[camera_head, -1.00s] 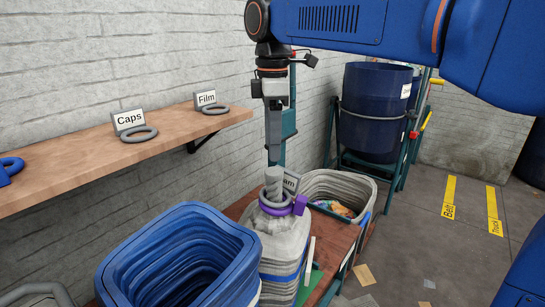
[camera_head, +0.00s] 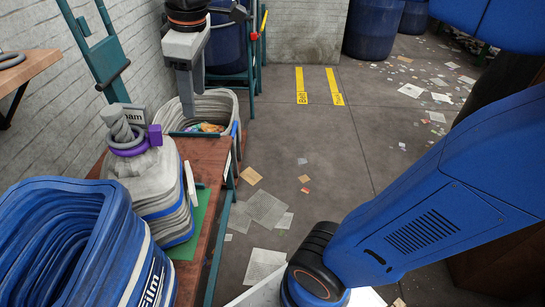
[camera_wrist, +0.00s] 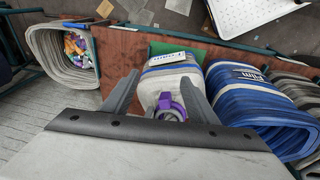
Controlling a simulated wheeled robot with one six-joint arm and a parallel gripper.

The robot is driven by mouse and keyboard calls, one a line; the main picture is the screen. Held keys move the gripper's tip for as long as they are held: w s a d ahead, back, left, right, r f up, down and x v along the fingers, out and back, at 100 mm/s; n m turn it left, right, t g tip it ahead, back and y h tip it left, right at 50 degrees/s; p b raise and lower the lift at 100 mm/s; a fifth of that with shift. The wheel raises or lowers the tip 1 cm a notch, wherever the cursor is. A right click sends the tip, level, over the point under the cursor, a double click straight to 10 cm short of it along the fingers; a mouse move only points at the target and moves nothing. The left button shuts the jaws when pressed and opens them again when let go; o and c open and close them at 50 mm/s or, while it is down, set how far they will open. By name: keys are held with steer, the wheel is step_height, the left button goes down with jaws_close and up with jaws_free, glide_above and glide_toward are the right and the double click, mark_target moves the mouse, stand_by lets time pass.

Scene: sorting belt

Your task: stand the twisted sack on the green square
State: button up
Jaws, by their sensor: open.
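The twisted sack (camera_head: 155,180) is grey with a blue stripe, a twisted neck, a grey ring and a purple clip. It stands upright on the brown bench beside the blue sack. The green square (camera_head: 197,222) shows along its right side; how much lies under it is hidden. In the wrist view the sack (camera_wrist: 172,82) shows between my fingers, with green (camera_wrist: 200,52) beyond it. My gripper (camera_head: 187,105) is open and empty, above and to the right of the sack's neck in the head view. In the wrist view my fingers (camera_wrist: 160,92) are spread apart.
A blue sack marked Film (camera_head: 125,250) stands open at the near left. An open grey sack (camera_head: 225,105) with colourful scraps stands farther along the bench. A white upright strip (camera_head: 189,180) is close beside the twisted sack. Papers litter the floor.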

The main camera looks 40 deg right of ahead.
steer(key=s+d+f+m+t, duration=0.2)
steer(key=s+d+f+m, duration=0.8)
steer(key=s+f, duration=0.3)
step_height(320, 180, down, 3)
steer(key=shift+d+r+t+h, duration=0.2)
steer(key=shift+d+t+h, duration=0.15)
steer(key=shift+d, duration=0.3)
